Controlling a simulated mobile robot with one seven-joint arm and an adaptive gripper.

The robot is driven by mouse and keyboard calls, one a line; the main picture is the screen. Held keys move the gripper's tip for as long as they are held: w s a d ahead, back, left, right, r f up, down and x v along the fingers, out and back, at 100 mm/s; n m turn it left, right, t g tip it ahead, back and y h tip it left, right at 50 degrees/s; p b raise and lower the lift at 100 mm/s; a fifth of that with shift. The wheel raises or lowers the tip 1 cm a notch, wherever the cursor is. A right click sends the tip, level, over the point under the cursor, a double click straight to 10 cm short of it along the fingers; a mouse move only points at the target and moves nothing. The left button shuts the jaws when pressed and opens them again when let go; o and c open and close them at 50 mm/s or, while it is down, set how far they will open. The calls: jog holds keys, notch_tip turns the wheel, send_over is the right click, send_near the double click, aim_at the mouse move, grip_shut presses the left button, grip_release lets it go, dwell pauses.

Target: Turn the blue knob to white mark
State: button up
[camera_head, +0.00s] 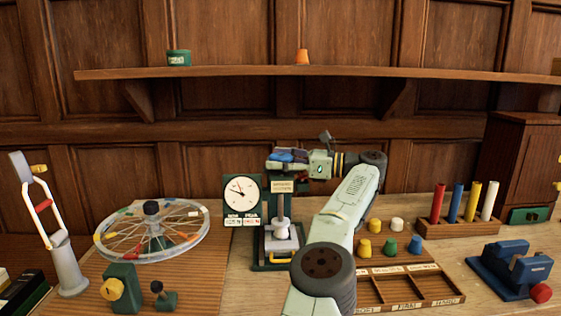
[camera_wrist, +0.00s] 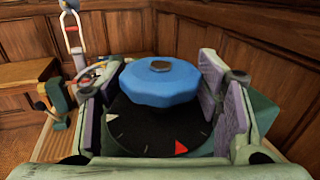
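The blue knob (camera_wrist: 160,82) is faceted, with a small brown spot on top, and sits above a dark round dial (camera_wrist: 145,135). The dial has a white mark (camera_wrist: 111,117) at its left, a red mark (camera_wrist: 181,148) at the near right and thin pale ticks between. In the head view the knob (camera_head: 286,155) tops a stand with a small label. My gripper (camera_wrist: 162,95) is open, with one purple-padded finger on each side of the knob. A narrow gap shows beside the knob; contact on either side is unclear. The dial's far side is hidden.
Coloured pegs (camera_head: 376,226), a compartment tray (camera_head: 410,290), a rod rack (camera_head: 462,226) and a blue device (camera_head: 511,268) are on the right. A shelf (camera_head: 330,71) runs above.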

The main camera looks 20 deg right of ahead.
jog(key=shift+o, duration=1.1)
jog(key=shift+d, duration=0.1)
jog(key=shift+m+t+h, duration=0.4)
jog(key=shift+m+t, duration=0.2)
